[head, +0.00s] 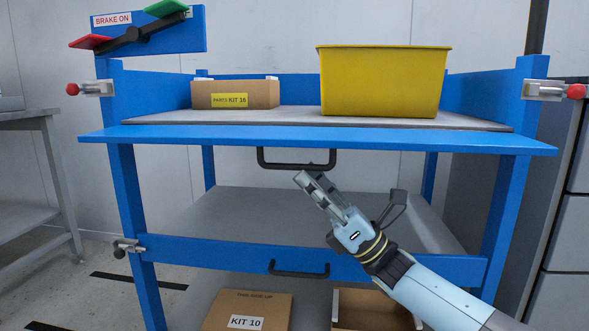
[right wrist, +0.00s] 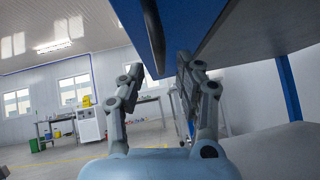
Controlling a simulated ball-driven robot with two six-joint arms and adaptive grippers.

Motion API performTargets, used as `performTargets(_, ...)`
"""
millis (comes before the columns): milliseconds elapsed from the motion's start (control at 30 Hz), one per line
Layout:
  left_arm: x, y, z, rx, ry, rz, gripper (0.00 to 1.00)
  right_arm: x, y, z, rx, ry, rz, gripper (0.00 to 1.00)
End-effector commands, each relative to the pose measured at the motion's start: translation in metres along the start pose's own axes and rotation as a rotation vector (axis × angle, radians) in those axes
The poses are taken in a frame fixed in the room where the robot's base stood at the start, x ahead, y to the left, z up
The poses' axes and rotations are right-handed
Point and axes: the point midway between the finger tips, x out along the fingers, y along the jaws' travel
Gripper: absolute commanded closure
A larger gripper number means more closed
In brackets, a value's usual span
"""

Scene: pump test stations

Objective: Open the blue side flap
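A blue cart stands ahead. Its upper blue side flap (head: 240,136) juts out towards me, nearly flat, wider than the posts. A black handle (head: 297,166) hangs under its front edge. My right gripper (head: 309,179) is just below the handle's right half. In the right wrist view, the fingers (right wrist: 160,72) are apart and empty, with the dark handle bar (right wrist: 154,35) just beyond and between their tips; I cannot tell if they touch. A lower blue flap (head: 215,254) with its own black handle (head: 299,270) stands upright. My left gripper is not in view.
A yellow bin (head: 383,84) and a cardboard box (head: 235,94) stand on the upper deck. Latches with red knobs sit at the left (head: 90,89) and right (head: 556,91) posts. A brake lever (head: 135,35) is at top left. The middle shelf (head: 240,212) is bare.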

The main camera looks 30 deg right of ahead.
Motion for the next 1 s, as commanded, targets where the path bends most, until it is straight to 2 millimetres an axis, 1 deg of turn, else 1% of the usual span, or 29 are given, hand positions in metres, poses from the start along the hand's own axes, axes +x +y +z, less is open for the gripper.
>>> performTargets(33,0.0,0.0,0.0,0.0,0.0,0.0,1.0,0.009,0.0,0.0,-0.001,-0.003,0.002,0.66)
performTargets(100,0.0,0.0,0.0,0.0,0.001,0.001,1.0,0.02,0.0,0.0,0.0,-0.002,0.0,0.66)
performTargets(233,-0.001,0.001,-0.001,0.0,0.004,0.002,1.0,0.033,0.0,-0.001,0.0,0.0,-0.001,0.66)
performTargets(367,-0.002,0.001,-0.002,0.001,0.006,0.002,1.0,0.039,0.0,0.0,0.001,0.0,-0.001,0.66)
performTargets(567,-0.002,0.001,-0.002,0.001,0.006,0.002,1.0,0.039,0.0,-0.001,0.001,0.001,-0.002,0.66)
performTargets(600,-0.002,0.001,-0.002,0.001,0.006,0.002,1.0,0.039,0.0,-0.001,0.001,0.001,-0.002,0.67)
performTargets(800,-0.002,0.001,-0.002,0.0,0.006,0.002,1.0,0.038,0.0,-0.001,0.001,0.001,-0.002,0.93)
performTargets(867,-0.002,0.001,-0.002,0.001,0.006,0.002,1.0,0.038,0.0,-0.001,0.001,0.001,-0.002,1.0)
performTargets(1000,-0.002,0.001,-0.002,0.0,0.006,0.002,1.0,0.038,0.0,-0.001,0.001,0.001,-0.001,1.0)
